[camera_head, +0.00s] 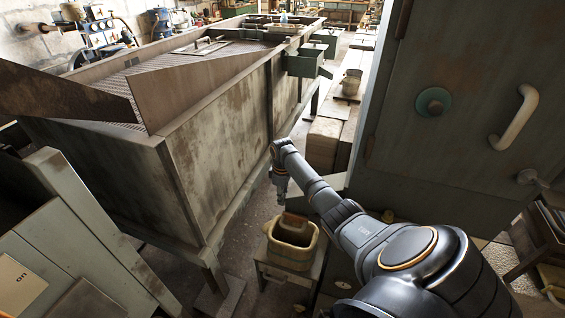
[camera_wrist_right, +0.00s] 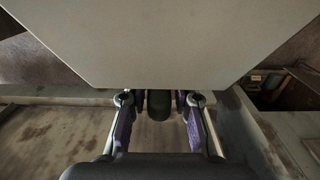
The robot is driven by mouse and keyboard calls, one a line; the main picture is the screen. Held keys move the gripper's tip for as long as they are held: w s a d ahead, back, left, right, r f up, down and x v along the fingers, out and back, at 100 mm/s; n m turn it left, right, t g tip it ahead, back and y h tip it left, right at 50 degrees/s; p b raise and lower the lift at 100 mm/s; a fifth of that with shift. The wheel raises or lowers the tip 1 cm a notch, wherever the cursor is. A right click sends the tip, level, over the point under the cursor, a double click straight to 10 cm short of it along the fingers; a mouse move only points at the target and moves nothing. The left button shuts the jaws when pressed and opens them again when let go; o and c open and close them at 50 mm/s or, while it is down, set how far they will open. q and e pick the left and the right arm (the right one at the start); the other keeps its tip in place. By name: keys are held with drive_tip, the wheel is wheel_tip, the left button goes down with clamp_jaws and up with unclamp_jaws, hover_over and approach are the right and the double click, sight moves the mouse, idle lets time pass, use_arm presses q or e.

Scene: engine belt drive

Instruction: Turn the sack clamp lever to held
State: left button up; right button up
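I cannot pick out the sack clamp lever for certain in either view. My left gripper is not in view.
The long weathered bin (camera_head: 225,140) stands left of my right arm. A grey-green cabinet door with a green knob (camera_head: 434,101) and pale handle (camera_head: 515,118) stands right. The yellowish tub (camera_head: 291,243) sits below. A panel marked "on" (camera_head: 20,285) is at lower left.

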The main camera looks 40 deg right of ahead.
clamp_jaws()
